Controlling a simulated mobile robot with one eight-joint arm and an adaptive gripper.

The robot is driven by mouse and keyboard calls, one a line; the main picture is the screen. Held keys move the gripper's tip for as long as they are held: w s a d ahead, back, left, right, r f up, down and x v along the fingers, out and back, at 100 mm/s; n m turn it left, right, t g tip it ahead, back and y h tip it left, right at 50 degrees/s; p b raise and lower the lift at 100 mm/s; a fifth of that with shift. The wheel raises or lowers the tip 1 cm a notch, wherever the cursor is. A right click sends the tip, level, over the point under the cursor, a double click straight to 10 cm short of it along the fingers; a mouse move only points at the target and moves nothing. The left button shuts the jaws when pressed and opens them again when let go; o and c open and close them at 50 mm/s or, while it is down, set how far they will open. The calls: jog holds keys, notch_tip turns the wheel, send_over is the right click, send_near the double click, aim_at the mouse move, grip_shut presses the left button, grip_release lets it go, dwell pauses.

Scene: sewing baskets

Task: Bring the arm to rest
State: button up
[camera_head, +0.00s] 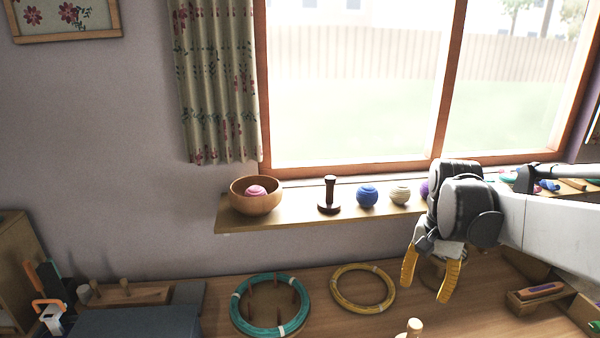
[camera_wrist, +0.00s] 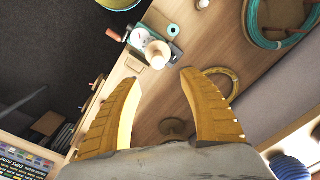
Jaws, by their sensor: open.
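My gripper (camera_head: 432,275) is at the right in the head view, with its yellow fingers pointing down over the table, in front of the shelf's right part. In the wrist view the two fingers (camera_wrist: 160,85) are spread apart with nothing between them but the wooden table further off. The gripper is open and empty. My arm reaches in from the right edge and hides part of the shelf and the table behind it.
The window shelf (camera_head: 290,216) carries a wooden bowl (camera_head: 268,203) with a pink ball (camera_head: 255,191), a dark spindle (camera_head: 329,197), a blue ball (camera_head: 367,196) and a cream ball (camera_head: 400,195). A teal hoop (camera_head: 237,312) and a yellow hoop (camera_head: 391,298) lie on the table.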

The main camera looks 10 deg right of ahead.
jog(key=s+a+f+n+t+b, duration=0.2)
jog(key=s+a+n+t+b, duration=0.1)
jog(key=s+a+n+t, duration=0.3)
jog(key=s+a+n, duration=0.2)
jog(key=s+a, duration=0.2)
jog(key=a, duration=0.2)
jog(key=shift+s+a+f+t, duration=0.25)
jog(key=shift+a+f+t, duration=0.1)
jog(key=shift+a+t, duration=0.05)
